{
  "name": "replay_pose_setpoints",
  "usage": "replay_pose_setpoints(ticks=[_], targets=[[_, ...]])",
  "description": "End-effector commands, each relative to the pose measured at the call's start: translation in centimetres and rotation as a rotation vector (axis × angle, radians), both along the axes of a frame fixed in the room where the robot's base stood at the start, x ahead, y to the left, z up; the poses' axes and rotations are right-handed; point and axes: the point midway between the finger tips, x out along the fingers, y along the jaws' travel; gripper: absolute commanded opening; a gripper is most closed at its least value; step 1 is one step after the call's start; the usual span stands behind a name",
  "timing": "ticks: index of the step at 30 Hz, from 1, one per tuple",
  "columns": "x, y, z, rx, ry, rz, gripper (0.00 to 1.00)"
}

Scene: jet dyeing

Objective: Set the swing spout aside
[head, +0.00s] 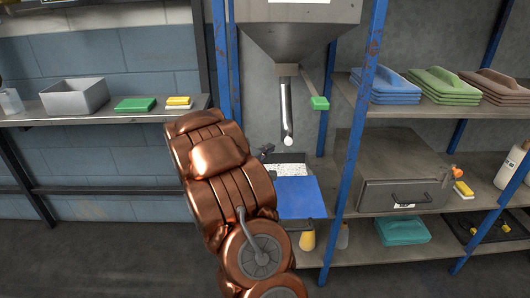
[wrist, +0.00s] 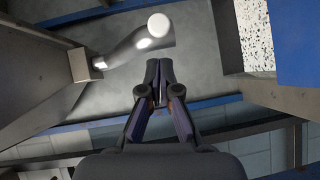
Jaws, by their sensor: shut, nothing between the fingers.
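The swing spout (head: 285,105) is a thin grey metal tube with a white ball at its lower end. It hangs down below the grey hopper (head: 300,38). In the wrist view the spout (wrist: 128,48) runs from a square outlet (wrist: 84,65) to its white ball (wrist: 158,23). My gripper (wrist: 159,72) is shut and empty, with its tips a little apart from the ball in that picture. In the head view my gripper (head: 268,152) is small and dark, below and left of the ball, and partly hidden by my arm.
Below the spout is a white speckled surface (head: 289,169) beside a blue panel (head: 298,198). Blue posts (head: 352,140) stand either side. A green block (head: 319,103) is right of the spout. Right shelves hold stacked pads (head: 385,88) and a grey box (head: 385,185).

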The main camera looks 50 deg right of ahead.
Motion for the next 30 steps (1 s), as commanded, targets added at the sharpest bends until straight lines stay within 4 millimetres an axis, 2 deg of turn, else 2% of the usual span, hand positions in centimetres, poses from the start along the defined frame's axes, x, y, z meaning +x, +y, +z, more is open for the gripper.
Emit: replay_pose_setpoints(ticks=[6,12,18,30], targets=[[-0.1,-3.2,-0.4,-0.004,0.0,-0.004,0.0],[0.0,-5.3,-0.7,0.001,0.002,-0.003,0.0],[0.0,-6.2,-0.8,0.0,0.001,-0.003,0.0],[0.1,-6.2,-0.7,0.0,0.001,0.0,0.0]])
